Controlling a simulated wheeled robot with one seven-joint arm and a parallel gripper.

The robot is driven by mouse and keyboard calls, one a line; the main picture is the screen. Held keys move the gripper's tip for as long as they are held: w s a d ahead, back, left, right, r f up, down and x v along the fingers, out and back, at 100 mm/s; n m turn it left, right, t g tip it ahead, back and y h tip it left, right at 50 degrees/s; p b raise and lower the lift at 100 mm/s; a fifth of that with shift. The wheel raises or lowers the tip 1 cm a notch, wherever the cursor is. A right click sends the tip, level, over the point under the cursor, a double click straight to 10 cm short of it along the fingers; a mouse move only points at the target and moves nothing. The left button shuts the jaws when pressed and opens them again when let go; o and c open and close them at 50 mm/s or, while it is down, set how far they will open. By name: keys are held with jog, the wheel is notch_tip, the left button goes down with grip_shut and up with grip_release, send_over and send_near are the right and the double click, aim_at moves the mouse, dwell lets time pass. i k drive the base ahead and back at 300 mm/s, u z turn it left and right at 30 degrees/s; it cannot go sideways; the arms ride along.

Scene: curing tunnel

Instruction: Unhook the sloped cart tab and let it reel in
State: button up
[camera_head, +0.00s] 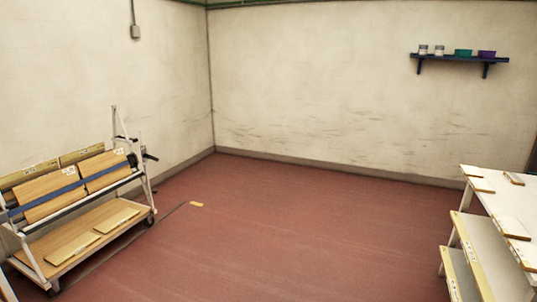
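The sloped cart (140,190) stands at the left, a white frame on dark wheels. Wooden panels (50,193) lean on its sloped upper part, and flat boards lie on its lower shelf. A blue strap (70,188) runs across the front of the leaning panels and ends near a dark fitting (132,160) at the cart's right side. The tab itself is too small to make out, and I cannot tell how it is hooked. My gripper is not in view.
A white stepped rack (480,250) with small boards stands at the right edge. A blue wall shelf (460,58) holds several small containers. A small yellow piece (197,204) lies on the red floor, which is otherwise open between cart and rack.

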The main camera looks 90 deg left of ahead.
aim_at(133, 159)
jog(key=u, duration=4.05)
jog(key=i, duration=4.15)
jog(key=z, duration=0.35)
jog(key=i, duration=2.45)
jog(key=z, duration=0.15)
